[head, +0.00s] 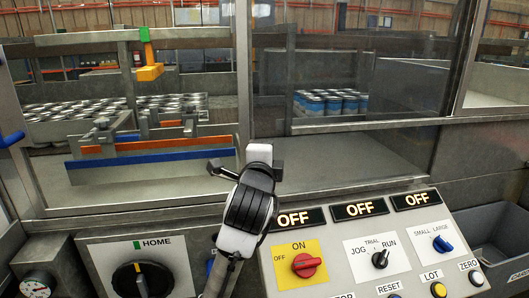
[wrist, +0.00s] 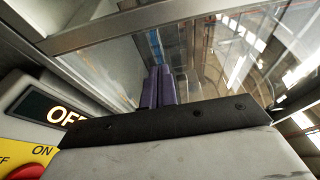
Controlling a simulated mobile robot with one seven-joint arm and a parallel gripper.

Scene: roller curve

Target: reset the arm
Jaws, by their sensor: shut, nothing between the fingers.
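My arm rises from the bottom of the head view in front of the machine's window, its white and black wrist (head: 250,195) just above the control panel. The fingers are hard to make out in the head view. In the wrist view my gripper (wrist: 158,76) shows two dark purple fingers side by side, shut with nothing between them. They point toward the glass and frame, and the lit sign of the panel is at the left. I cannot tell how far the tips are from the glass.
The sloped control panel (head: 350,250) has a red knob (head: 306,263), black and blue switches and several OFF signs. A HOME dial (head: 140,280) is at lower left. A grey bin (head: 502,250) is at right. Cans (head: 328,103) stand behind the glass.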

